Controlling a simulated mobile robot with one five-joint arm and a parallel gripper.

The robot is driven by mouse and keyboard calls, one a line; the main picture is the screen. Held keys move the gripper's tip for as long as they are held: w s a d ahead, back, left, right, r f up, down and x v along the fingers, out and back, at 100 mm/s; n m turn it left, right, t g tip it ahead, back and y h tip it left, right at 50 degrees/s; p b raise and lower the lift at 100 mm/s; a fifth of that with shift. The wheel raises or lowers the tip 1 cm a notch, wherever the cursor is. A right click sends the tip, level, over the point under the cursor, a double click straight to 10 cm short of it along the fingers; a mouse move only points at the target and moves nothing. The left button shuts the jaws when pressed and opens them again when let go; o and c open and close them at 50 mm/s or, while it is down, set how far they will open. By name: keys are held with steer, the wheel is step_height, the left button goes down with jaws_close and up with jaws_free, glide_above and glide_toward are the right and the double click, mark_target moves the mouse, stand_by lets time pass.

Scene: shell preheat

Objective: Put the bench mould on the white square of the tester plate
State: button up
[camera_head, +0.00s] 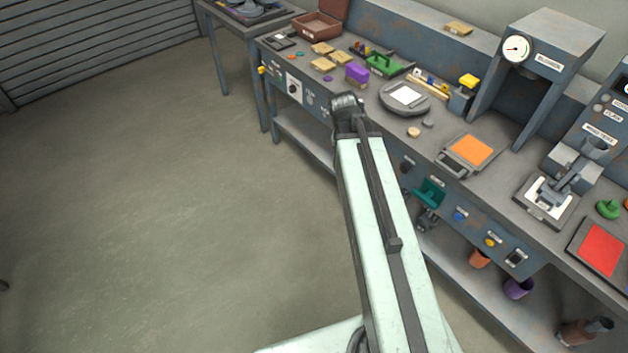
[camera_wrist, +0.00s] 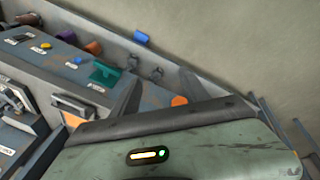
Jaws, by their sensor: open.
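The tester plate (camera_head: 428,105) is a round grey disc on the bench with a white square (camera_head: 404,94) on top, which looks bare. I cannot tell for sure which item is the bench mould; a purple block (camera_head: 357,74) and a green handled piece (camera_head: 383,65) lie to the left of the plate. My gripper (camera_head: 346,103) is at the arm's end, in front of the bench edge and left of the plate. In the wrist view, two grey fingers show apart with nothing held between them (camera_wrist: 163,95). The wrist view does not show the white square.
An orange-topped scale (camera_head: 471,150), a press (camera_head: 538,70) and a red pad (camera_head: 602,248) stand to the right. Several tan blocks (camera_head: 322,48) and a brown tray (camera_head: 316,26) are at the left. A green bracket (camera_head: 428,192) juts from the bench front. The floor at left is clear.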

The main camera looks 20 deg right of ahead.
steer(key=s+a+n+y, duration=0.1)
steer(key=a+n, duration=0.2)
steer(key=a, duration=0.6)
steer(key=s+a+f+n+y, duration=0.1)
steer(key=a+n+y, duration=0.1)
steer(key=a, duration=0.7)
steer(key=shift+s+a+n+g, duration=0.15)
steer(key=shift+s+n+g, duration=0.15)
steer(key=shift+n, duration=0.2)
steer(key=shift+w, duration=0.1)
steer(key=shift+c, duration=0.3)
